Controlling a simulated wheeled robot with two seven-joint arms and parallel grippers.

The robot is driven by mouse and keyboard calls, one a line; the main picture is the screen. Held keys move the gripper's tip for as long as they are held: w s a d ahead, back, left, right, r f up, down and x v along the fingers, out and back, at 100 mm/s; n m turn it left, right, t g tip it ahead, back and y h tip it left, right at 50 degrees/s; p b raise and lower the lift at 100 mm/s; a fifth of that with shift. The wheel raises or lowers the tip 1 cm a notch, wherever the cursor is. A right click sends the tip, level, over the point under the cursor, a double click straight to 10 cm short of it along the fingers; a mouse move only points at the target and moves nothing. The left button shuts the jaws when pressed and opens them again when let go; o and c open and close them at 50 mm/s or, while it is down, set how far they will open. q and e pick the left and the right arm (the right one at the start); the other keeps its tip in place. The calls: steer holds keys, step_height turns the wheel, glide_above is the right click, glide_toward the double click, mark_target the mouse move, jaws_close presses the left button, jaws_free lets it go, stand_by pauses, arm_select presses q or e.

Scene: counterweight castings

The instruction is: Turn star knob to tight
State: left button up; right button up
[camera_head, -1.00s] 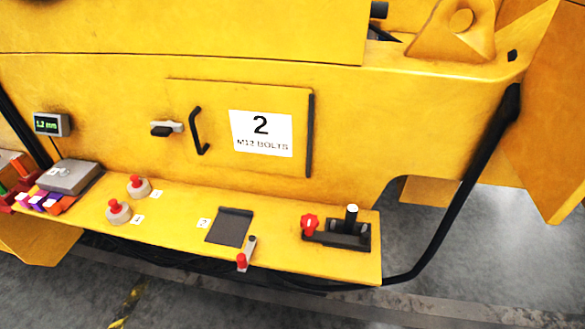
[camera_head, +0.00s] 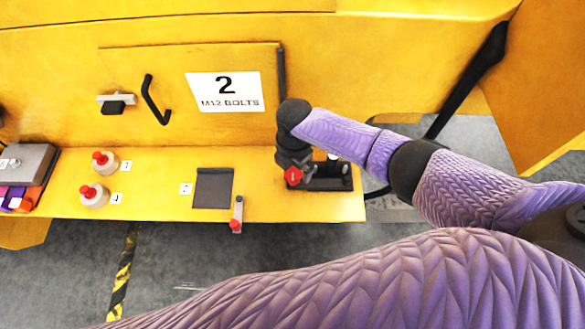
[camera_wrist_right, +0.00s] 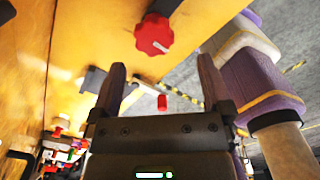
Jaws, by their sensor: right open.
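The red star knob (camera_head: 293,176) sits at the left end of a black fixture (camera_head: 331,178) near the right end of the yellow ledge. In the right wrist view the knob (camera_wrist_right: 154,34) shows a short white mark on its face and lies just beyond the fingertips. My right gripper (camera_head: 302,173) is over the fixture, next to the knob and partly covering the fixture. In the wrist view its two fingers (camera_wrist_right: 161,66) are spread, with nothing between them. I see no contact with the knob. My left gripper is not in view.
A small red-tipped lever (camera_head: 237,215) is at the ledge's front edge, beside a dark pad (camera_head: 213,188). Two red-topped round buttons (camera_head: 94,195) and a grey box (camera_head: 24,162) are farther left. A door handle (camera_head: 152,99) sticks out above the ledge.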

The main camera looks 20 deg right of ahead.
mark_target(293, 173)
steer(key=f, duration=0.2)
steer(key=f+b, duration=0.1)
steer(key=f, duration=0.1)
steer(key=shift+w, duration=0.4)
steer(key=shift+s+f, duration=0.15)
steer(key=shift+f, duration=0.2)
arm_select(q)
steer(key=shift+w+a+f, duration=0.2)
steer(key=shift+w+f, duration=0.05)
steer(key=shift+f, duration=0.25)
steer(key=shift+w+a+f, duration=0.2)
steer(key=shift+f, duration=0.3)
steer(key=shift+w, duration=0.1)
arm_select(e)
steer(key=c, duration=1.3)
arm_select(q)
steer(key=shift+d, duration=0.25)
arm_select(e)
steer(key=shift+o, duration=0.2)
